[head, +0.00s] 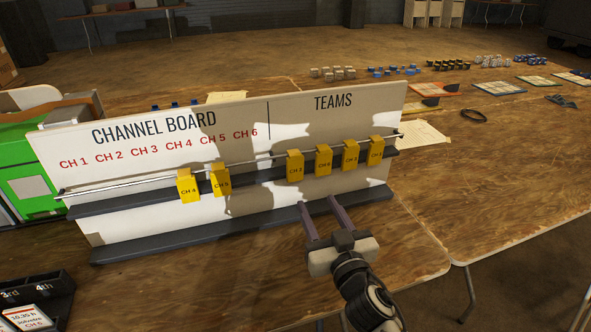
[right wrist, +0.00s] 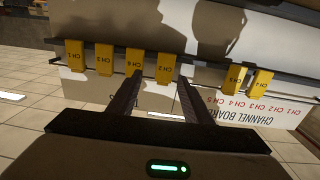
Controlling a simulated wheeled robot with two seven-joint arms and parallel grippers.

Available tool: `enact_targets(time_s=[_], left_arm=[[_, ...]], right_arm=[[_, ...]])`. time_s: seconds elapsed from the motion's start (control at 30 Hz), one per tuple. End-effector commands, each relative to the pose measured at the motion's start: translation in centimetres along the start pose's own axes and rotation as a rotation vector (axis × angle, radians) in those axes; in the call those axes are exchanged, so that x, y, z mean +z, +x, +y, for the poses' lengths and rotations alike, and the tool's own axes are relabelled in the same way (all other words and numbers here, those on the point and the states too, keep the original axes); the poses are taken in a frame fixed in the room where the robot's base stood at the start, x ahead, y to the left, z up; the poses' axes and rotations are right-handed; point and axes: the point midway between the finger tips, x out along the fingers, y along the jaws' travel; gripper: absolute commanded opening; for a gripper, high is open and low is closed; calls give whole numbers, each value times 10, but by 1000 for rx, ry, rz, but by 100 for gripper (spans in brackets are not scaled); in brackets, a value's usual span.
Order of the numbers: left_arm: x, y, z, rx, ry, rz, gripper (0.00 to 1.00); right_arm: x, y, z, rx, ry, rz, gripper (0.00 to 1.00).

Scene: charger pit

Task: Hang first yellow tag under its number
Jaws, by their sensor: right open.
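The channel board (head: 120,195) stands on the wooden table, with red labels CH 1 to CH 6. Yellow tags CH 4 (head: 188,187) and CH 5 (head: 220,181) hang on its rail, roughly below their numbers. Under TEAMS hang the tags CH 2 (head: 295,167), CH 6 (head: 323,160), CH 3 (head: 350,155) and CH 1 (head: 375,150). My right gripper (head: 318,203) is open and empty, below and in front of these. In the right wrist view, which shows the board upside down, the CH 2 tag (right wrist: 165,63) appears between the fingertips. My left gripper is out of view.
A dark ledge (head: 150,242) runs along the board's foot, with a thin rail (head: 120,184) above it. A black card holder (head: 45,292) stands at the front left, a green case (head: 30,180) behind the board's left end. Small blocks and a black ring (head: 473,115) lie behind right.

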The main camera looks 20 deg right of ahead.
Motion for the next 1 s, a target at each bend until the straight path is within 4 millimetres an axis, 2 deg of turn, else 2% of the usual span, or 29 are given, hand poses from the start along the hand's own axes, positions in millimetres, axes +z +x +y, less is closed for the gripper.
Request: enact_targets(time_s=[0.1, 0.27, 0.5, 0.7, 0.83, 1.0], left_arm=[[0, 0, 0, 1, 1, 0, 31], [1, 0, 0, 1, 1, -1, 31], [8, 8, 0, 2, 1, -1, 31], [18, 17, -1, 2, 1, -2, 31], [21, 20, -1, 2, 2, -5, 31], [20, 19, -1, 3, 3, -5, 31]], right_arm=[[-8, 11, -10, -36, -1, 36, 45], [-11, 34, -11, -40, -2, 41, 45], [-9, 89, -13, -38, 0, 41, 45], [-10, 123, -14, -37, 2, 39, 45], [-11, 134, -15, -38, 2, 38, 45], [-13, 137, -15, -38, 0, 37, 45]])
